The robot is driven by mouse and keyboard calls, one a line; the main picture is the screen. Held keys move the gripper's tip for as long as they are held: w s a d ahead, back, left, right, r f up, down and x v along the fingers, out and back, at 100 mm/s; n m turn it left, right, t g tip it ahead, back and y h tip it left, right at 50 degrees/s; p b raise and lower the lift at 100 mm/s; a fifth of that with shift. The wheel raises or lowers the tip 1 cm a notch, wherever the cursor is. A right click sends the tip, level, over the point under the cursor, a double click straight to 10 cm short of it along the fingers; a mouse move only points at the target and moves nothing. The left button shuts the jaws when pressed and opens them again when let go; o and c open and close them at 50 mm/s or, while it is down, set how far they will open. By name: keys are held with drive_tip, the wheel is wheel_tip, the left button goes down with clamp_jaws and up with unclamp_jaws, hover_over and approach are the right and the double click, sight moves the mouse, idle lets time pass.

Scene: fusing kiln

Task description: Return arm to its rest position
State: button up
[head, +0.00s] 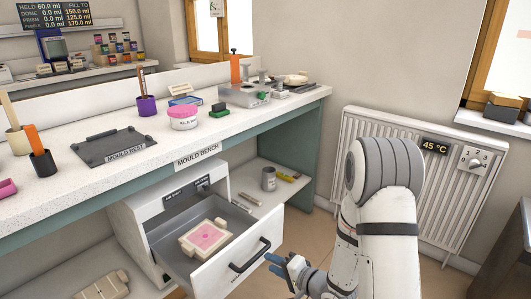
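My gripper (275,264) is at the lower middle, just right of the open drawer's front (225,277) and close to its dark handle (250,255). Its two blue fingertips are apart and nothing shows between them. My white and grey arm comes down from the right and bends low toward the drawer. Whether the gripper touches the handle cannot be told from this view.
The open drawer holds a cream mould (187,246) with pink in it. Above is the mould bench (60,188) with a dark mould rest (113,146), pots and a pink-lidded tub (183,118). A radiator (345,135) stands behind my arm. Some floor is clear.

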drive_tip(key=d+r+n+h+p, duration=0.1)
drive_tip(key=d+r+h+p, duration=0.25)
drive_tip(key=r, duration=0.45)
drive_tip(key=d+r+n+g+h+p, duration=0.1)
drive_tip(key=d+r+n+h+p, duration=0.15)
drive_tip(key=d+r+p, duration=0.35)
drive_tip(key=d+r+h+p, duration=0.2)
drive_tip(key=r+h+p, duration=0.15)
drive_tip(key=r, duration=0.55)
drive_tip(key=s+r+n+g+h+p, duration=0.1)
drive_tip(key=s+r+n+g+p, duration=0.3)
drive_tip(key=s+r+p, duration=0.7)
drive_tip(key=s+r+g, duration=0.2)
drive_tip(key=s+r, duration=0.6)
drive_tip(key=s, duration=0.2)
drive_tip(key=shift+s+d+r, duration=0.2)
drive_tip(key=shift+s+r, duration=0.05)
drive_tip(key=shift+r, duration=0.05)
